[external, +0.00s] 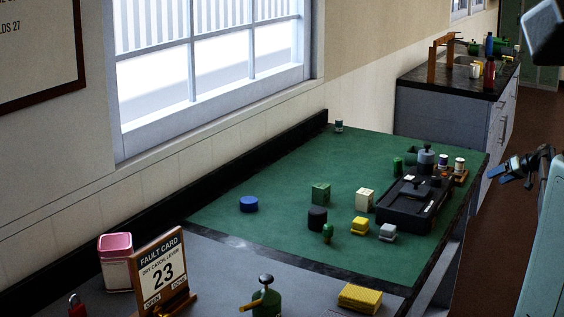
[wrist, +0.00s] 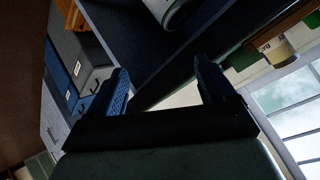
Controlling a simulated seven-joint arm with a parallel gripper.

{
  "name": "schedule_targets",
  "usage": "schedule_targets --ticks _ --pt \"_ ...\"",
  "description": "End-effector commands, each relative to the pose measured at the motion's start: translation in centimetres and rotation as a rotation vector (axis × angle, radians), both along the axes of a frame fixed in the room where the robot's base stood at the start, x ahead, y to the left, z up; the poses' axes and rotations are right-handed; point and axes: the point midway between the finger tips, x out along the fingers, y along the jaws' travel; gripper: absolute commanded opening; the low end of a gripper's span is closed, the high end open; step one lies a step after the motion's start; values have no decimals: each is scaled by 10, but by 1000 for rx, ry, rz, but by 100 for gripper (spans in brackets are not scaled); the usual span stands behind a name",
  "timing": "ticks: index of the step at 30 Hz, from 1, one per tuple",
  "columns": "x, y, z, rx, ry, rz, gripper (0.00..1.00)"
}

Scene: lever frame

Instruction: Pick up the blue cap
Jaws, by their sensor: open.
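The blue cap (external: 249,204) is a short round disc on the green mat (external: 290,180), toward its left side in the external view. Nothing touches it. My gripper (external: 512,171) is at the right edge of the external view, beyond the mat's right side and far from the cap. In the wrist view my gripper (wrist: 160,88) shows two dark fingers spread apart with nothing between them. The cap does not show clearly in the wrist view.
Right of the cap are a green block (external: 321,193), a black cylinder (external: 317,218), a cream block (external: 364,199), yellow blocks (external: 359,226) and a black lever frame (external: 415,203). A fault card (external: 161,272) stands in front. The mat around the cap is clear.

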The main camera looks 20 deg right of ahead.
Motion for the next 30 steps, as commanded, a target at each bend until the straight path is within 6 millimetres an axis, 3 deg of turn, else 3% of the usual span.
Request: schedule_targets --ticks 1,7,19,30 --pt "13 6 18 -7 -22 27 83" --pt "57 53 87 -50 -94 159 83" --pt "114 240 118 -194 -41 470 83" --pt "128 427 127 -370 47 752 83"
